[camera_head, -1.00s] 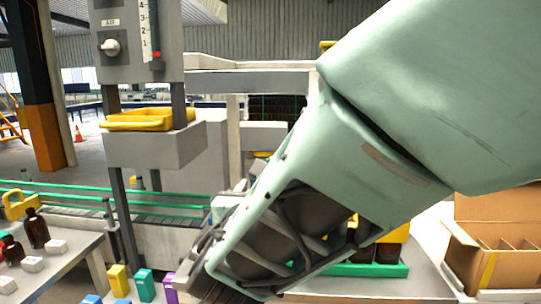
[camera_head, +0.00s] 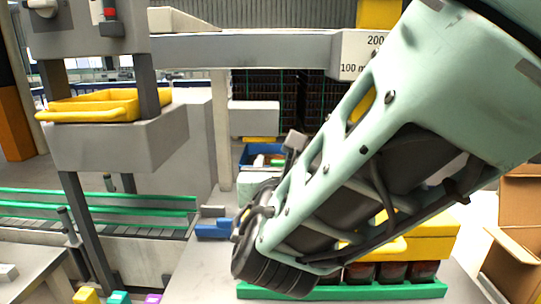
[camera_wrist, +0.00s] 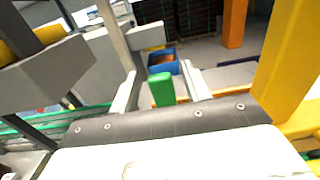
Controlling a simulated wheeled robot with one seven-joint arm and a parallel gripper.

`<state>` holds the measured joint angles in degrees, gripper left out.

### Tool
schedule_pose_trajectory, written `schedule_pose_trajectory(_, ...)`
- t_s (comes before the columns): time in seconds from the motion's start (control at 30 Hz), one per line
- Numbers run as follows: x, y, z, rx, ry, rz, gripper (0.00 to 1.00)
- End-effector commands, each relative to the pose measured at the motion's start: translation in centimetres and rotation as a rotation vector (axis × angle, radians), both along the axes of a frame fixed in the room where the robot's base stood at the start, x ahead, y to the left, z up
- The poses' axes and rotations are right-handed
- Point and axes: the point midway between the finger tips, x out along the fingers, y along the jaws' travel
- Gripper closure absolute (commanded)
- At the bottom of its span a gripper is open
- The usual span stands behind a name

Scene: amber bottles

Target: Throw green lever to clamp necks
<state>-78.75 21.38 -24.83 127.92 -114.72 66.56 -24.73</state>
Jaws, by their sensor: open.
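In the wrist view a green upright block, seemingly the green lever (camera_wrist: 162,89), shows between the two pale fingers of my open gripper (camera_wrist: 160,70). I cannot tell whether either finger touches it. In the head view my arm covers the lever and most of the gripper. Amber bottles (camera_head: 392,271) stand in a row on a green tray (camera_head: 345,291), under a yellow clamp body (camera_head: 425,240). My arm hides the left part of the row. The bottles' necks are hidden.
A yellow tray (camera_head: 90,106) sits on a grey bracket at left. Blue blocks (camera_head: 213,230) lie left of my wrist. A blue bin (camera_wrist: 163,62) stands beyond the gripper. A cardboard box (camera_head: 515,250) is at right. A yellow post (camera_wrist: 290,65) rises close right of the gripper.

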Motion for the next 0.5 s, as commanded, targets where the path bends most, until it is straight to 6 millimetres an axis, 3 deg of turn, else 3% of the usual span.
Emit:
schedule_pose_trajectory(0.4, -0.12, -0.35, 0.01, 0.0, 0.0, 0.002, 0.53)
schedule_pose_trajectory(0.43, -0.12, -0.35, 0.01, 0.0, 0.0, 0.002, 0.55)
schedule_pose_trajectory(0.5, -0.11, -0.35, 0.01, 0.0, 0.0, 0.002, 0.75)
